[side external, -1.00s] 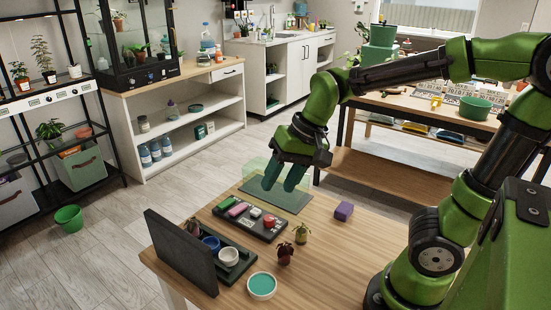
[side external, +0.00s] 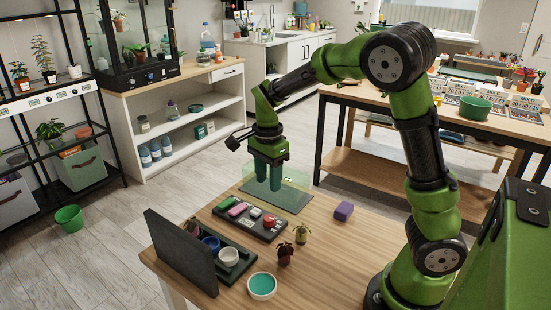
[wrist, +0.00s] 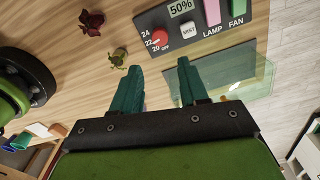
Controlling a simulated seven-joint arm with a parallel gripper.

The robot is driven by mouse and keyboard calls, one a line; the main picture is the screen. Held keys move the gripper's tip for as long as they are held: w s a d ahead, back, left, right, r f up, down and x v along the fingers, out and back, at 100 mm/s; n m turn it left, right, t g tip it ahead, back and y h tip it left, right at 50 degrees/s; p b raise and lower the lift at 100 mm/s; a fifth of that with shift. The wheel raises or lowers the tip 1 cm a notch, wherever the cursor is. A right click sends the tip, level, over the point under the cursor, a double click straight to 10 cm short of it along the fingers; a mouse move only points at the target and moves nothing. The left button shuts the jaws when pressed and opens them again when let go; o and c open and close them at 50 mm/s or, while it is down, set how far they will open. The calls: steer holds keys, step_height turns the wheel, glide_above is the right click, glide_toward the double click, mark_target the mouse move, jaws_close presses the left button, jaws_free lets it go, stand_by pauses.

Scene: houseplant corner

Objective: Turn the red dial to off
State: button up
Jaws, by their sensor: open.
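The red dial (side external: 269,220) sits at the right end of a dark control panel (side external: 240,224) on the wooden table. In the wrist view the red dial (wrist: 159,38) has the marks 24, 22, 20 and OFF around it. Which mark it points to is too small to tell. My gripper (side external: 268,189) is above the table, behind the panel in the side view, with its teal fingers pointing down. In the wrist view my gripper (wrist: 158,66) is open and empty. It is apart from the dial.
A clear greenish box (side external: 290,178) stands by a dark mat (side external: 290,201). A purple block (side external: 343,211), small plants (side external: 285,252), a pot tray (side external: 238,269) and an upright dark board (side external: 180,252) are nearby.

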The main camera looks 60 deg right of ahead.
mark_target(269, 218)
step_height(269, 218, down, 12)
steer(key=shift+f, duration=0.1)
stand_by(0.4)
steer(key=c, duration=0.8)
steer(key=shift+o, duration=0.2)
